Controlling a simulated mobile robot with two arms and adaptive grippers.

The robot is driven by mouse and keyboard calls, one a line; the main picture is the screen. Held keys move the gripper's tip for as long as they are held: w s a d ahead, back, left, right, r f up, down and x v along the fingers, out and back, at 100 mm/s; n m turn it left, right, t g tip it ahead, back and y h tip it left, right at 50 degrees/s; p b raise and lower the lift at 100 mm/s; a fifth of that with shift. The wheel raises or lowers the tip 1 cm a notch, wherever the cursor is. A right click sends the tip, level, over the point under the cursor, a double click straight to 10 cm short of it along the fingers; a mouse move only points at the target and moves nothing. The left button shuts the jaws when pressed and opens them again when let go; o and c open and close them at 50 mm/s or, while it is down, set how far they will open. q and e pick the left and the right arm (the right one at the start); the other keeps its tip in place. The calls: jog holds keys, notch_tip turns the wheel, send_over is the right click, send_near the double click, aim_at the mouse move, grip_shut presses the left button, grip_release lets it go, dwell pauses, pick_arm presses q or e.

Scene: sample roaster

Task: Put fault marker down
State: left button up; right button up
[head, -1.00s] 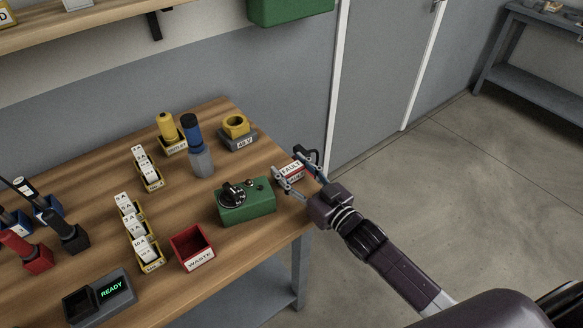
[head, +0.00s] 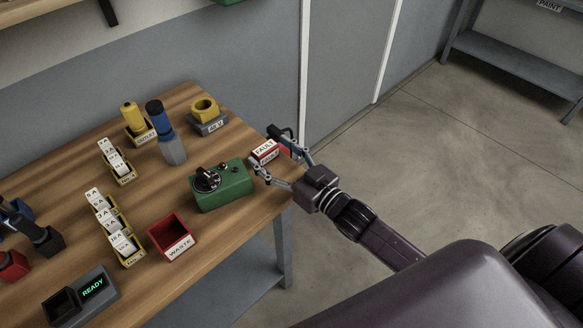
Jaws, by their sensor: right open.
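The fault marker (head: 265,150), a small red and white block lettered "FAULT", stands near the right edge of the wooden table, behind the green box. My right gripper (head: 272,158) is open, with its fingers spread to either side of the marker. I cannot tell whether a finger touches it. What lies under the marker is partly hidden. My left gripper is not in view.
A green box (head: 223,186) with a black knob sits just left of the gripper. The table (head: 205,270) ends just right of the marker.

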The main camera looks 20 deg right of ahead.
jog(key=b+v, duration=0.1)
jog(key=v, duration=0.8)
jog(key=shift+s+r, duration=0.1)
dwell(1.8)
